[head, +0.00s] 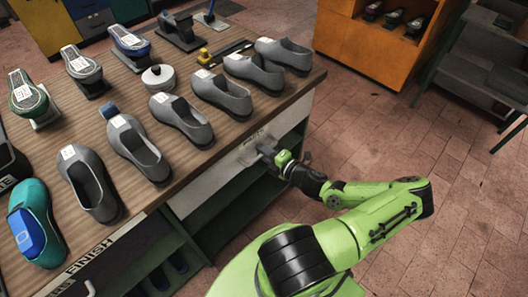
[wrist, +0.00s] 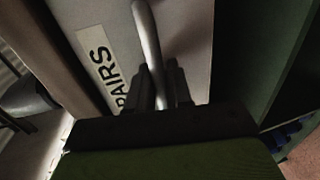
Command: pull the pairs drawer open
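The pairs drawer (head: 221,176) is a pale grey front under the bench top, with a label reading PAIRS (wrist: 101,62) in the wrist view. It looks flush with the bench front. Its handle (wrist: 149,38) is a grey metal bar that runs down between my fingers in the wrist view. My gripper (head: 268,153) is at the drawer front in the head view. In the wrist view my gripper (wrist: 160,90) has one dark finger on each side of the bar, close against it. The lower end of the handle is hidden by my gripper.
The wooden bench top (head: 232,137) holds several grey shoes and some tools above the drawer. An open green shelf (head: 225,212) lies below the drawer. An orange cabinet (head: 372,48) and a dark rack (head: 490,60) stand across the floor. The tiled floor (head: 370,130) before the drawer is clear.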

